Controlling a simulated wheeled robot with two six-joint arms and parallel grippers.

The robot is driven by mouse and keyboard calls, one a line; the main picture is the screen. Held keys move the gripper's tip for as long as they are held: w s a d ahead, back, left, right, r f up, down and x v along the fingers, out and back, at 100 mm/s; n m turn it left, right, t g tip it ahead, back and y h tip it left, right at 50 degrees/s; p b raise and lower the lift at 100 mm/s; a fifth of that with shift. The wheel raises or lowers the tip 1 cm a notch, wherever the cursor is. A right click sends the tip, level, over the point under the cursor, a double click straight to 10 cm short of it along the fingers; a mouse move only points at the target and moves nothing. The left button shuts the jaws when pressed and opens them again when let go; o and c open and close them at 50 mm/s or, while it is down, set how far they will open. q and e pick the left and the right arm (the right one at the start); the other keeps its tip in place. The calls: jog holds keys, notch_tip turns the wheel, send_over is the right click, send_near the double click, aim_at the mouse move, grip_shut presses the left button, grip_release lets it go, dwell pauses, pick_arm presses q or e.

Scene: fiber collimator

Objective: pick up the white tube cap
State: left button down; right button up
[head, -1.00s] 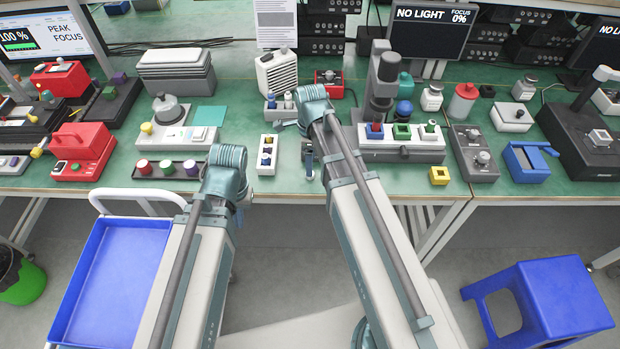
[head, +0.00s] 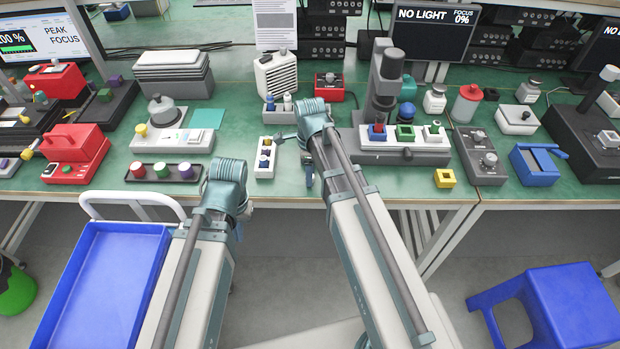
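A small grey holder (head: 279,117) at the middle of the bench bears two small upright tubes. The right one has a whitish top (head: 287,101), which may be the white tube cap; it is too small to be sure. My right gripper (head: 294,144) is just in front of and right of this holder, largely hidden by its own wrist, so I cannot tell its opening. My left gripper (head: 238,218) is low at the bench's front edge, left of the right arm. Its fingers are hidden behind the wrist. I see nothing held in either gripper.
A black tray (head: 163,173) with several round caps lies left. A white stage (head: 400,147) with coloured blocks stands right of my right wrist. Some green bench top is clear around the white block.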

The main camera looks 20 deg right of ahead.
grip_shut()
jog(key=shift+r, duration=0.1)
notch_tip(320, 180, up, 10)
jog(key=p, duration=1)
